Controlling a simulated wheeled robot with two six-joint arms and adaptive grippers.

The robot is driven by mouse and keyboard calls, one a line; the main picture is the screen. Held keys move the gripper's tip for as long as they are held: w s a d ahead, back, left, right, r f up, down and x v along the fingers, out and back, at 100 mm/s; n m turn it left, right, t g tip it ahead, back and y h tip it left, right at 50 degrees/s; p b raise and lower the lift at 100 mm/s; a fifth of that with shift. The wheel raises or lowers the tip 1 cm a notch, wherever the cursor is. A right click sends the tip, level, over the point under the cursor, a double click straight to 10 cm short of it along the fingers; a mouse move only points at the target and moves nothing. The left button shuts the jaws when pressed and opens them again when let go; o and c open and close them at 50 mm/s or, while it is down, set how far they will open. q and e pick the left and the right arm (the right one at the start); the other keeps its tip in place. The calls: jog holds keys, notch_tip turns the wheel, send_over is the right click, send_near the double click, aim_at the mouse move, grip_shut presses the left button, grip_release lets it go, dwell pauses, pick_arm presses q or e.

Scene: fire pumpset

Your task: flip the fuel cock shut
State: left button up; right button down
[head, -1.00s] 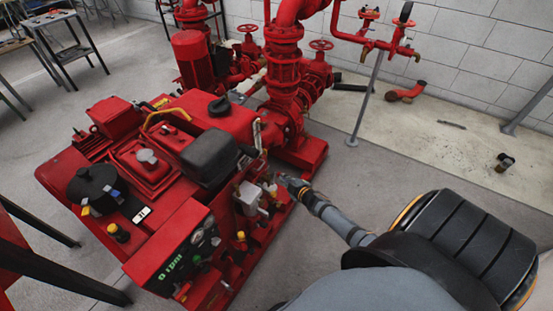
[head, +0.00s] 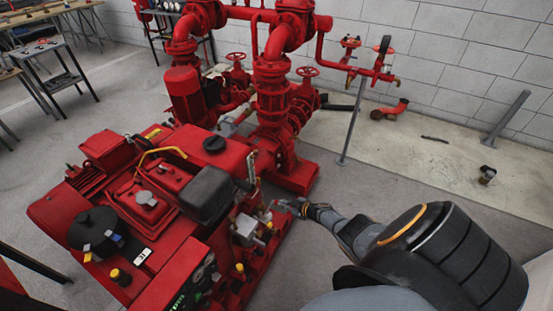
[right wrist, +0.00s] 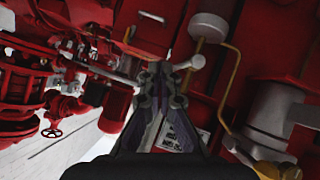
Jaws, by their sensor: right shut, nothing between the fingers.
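The red engine pumpset (head: 140,190) stands left of centre in the head view. On its near right side are a pale grey unit (head: 245,228) and small brass fittings; the fuel cock is too small there to pick out surely. My right gripper (head: 284,204) is beside these fittings, shut and empty. In the right wrist view its closed fingers (right wrist: 160,72) point at the red machine. A small grey lever-like part (right wrist: 189,63), possibly the cock's handle, lies just right of the fingertips. I cannot tell whether they touch. My left gripper is out of view.
Red vertical piping (head: 272,100) with handwheels stands behind the engine. A thin grey post (head: 352,120) rises behind my right arm. In the right wrist view, a thin yellowish pipe (right wrist: 237,75) and a pale cylinder (right wrist: 272,108) are close by on the right.

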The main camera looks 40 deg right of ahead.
jog(key=shift+w+d+f+b, duration=0.25)
jog(key=shift+d+f+b, duration=0.25)
jog(key=shift+f+b, duration=0.1)
jog(key=shift+a, duration=0.15)
jog(key=shift+s+a+f, duration=0.3)
jog(key=shift+a, duration=0.25)
